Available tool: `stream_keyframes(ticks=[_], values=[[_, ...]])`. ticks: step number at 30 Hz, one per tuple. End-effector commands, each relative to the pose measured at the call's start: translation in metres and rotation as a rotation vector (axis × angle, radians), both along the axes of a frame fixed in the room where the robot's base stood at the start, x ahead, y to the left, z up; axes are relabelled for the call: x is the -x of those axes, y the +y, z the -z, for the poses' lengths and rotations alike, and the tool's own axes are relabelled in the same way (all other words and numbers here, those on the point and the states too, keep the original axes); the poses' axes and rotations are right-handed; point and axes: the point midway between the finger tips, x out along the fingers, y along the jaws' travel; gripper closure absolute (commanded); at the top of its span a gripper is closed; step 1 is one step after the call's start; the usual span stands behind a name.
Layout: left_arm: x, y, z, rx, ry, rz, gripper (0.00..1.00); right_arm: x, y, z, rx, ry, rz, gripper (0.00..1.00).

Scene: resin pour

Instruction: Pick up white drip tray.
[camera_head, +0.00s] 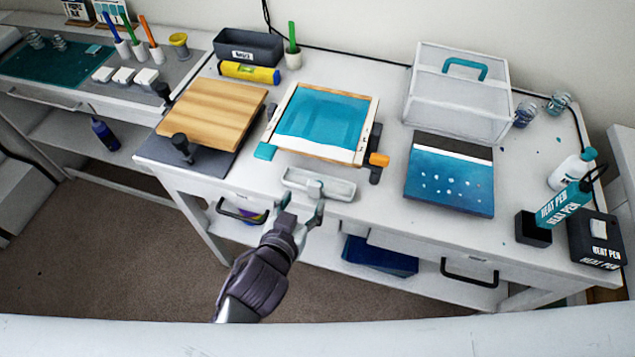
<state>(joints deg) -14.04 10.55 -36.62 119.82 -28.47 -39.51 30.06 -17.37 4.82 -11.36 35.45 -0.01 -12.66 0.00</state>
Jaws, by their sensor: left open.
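The white drip tray (342,189) is a small, shallow, long tray at the front edge of the white table, just in front of the frame with the teal panel. My left gripper (302,198) is open at the tray's near side, its fingers pointing toward it. One finger overlaps the tray's middle in the picture and hides part of it. I cannot tell whether the finger touches the tray. My right gripper is not in view.
Behind the tray is the wood-framed teal panel (322,116) with an orange-knobbed clamp (378,160). A wooden board (212,108) lies to the left. A blue dotted panel (449,180) and a clear box (455,100) are to the right. The heat pen unit (597,238) stands at far right.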

Motion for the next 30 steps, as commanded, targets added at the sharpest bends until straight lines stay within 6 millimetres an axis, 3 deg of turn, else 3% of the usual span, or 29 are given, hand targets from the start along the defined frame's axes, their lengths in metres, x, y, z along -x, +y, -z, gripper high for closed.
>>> stream_keyframes(ticks=[18,26,30], values=[[-0.059,-0.027,0.018,0.000,0.000,0.001,0.38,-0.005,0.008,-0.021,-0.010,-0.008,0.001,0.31],[-0.062,-0.028,0.021,0.001,0.001,0.001,0.38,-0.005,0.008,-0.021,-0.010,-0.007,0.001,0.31],[-0.062,-0.028,0.021,0.001,0.001,0.001,0.56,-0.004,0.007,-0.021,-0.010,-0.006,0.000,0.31]])
